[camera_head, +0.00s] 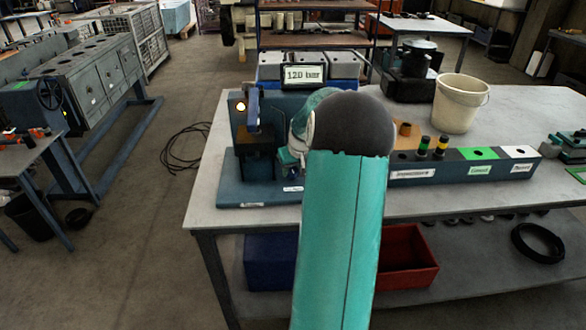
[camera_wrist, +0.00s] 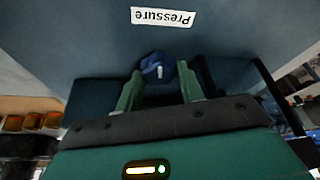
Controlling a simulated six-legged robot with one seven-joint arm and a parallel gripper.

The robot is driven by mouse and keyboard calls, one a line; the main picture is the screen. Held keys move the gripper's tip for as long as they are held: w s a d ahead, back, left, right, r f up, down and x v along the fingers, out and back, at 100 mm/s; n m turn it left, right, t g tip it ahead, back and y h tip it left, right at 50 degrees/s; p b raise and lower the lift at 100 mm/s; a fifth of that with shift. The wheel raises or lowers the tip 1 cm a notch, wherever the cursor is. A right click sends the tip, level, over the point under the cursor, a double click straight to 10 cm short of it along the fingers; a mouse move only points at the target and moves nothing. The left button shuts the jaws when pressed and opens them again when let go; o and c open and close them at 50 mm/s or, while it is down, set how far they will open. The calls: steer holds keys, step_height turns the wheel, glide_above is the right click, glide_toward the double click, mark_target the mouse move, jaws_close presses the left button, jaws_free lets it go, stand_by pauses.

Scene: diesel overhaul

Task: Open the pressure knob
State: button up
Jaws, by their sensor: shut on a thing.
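The pressure knob (camera_wrist: 157,68) is blue with a small white mark. It sits on a blue-grey panel near a "Pressure" label (camera_wrist: 164,17), which appears upside down in the wrist view. My gripper (camera_wrist: 160,84) has its two green fingers on either side of the knob, shut on it. In the head view, my teal arm reaches to the test stand (camera_head: 240,190) on the table and hides the knob and the fingertips. The display (camera_head: 304,75) above the stand reads "120 bar".
A red bin (camera_head: 408,258) is on the lower shelf.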

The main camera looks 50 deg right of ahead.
steer(key=shift+s+d+n+y, duration=0.1)
steer(key=shift+n+y, duration=0.7)
steer(key=shift+n, duration=1.3)
steer(key=o, duration=1)
steer(key=shift+t, duration=0.3)
